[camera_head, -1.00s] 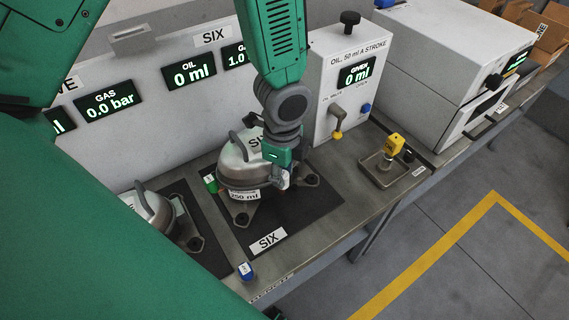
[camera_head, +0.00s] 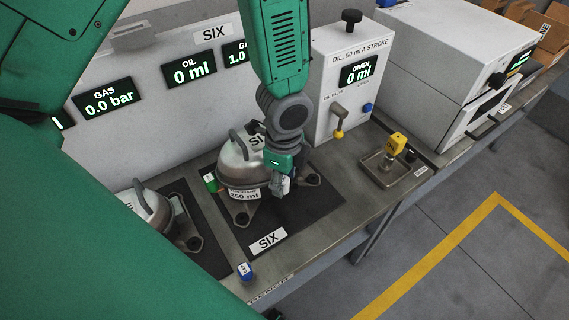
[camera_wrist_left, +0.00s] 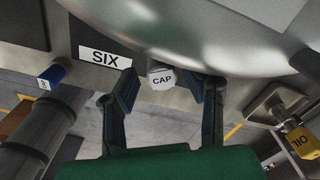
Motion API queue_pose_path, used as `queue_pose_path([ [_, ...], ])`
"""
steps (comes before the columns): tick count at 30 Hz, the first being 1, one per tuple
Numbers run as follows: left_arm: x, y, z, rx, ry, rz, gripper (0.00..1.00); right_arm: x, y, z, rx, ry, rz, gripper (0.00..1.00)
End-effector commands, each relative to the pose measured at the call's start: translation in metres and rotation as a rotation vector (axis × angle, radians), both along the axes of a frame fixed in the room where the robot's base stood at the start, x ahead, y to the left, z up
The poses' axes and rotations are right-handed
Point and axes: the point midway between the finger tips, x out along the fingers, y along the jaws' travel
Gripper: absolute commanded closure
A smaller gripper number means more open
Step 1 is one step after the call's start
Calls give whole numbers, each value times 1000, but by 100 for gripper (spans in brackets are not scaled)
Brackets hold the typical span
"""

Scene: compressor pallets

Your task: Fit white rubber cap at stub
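The SIX compressor (camera_head: 238,170), a rounded metal pot with a handle, stands on the dark mat. My left gripper (camera_head: 281,187) is low at its right front side. In the left wrist view the white cap (camera_wrist_left: 161,78), marked CAP, shows between the two fingers of the left gripper (camera_wrist_left: 170,88), just below the compressor's curved wall (camera_wrist_left: 200,35). The fingers are open, with a gap on both sides of the cap. The cap hides whatever is behind it, so I cannot tell whether it sits on a stub. My right gripper is not in view.
A green-capped fitting (camera_head: 210,183) is at the compressor's left. A blue piece (camera_head: 245,270) stands at the bench's front edge. A tray (camera_head: 376,178) with a yellow OIL piece (camera_head: 397,145) and the oil dispenser (camera_head: 330,60) are to the right. Another compressor (camera_head: 150,215) stands left.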

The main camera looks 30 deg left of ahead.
Motion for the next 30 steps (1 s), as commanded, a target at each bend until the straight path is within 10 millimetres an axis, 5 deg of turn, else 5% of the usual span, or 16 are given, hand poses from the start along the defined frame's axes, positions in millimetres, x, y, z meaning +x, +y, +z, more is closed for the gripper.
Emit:
queue_pose_path([
  [14, 2, 0, 11, -1, -5, 2, 52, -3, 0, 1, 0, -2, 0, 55],
  [30, 3, 0, 110, 0, -5, 3, 52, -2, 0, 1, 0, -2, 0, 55],
])
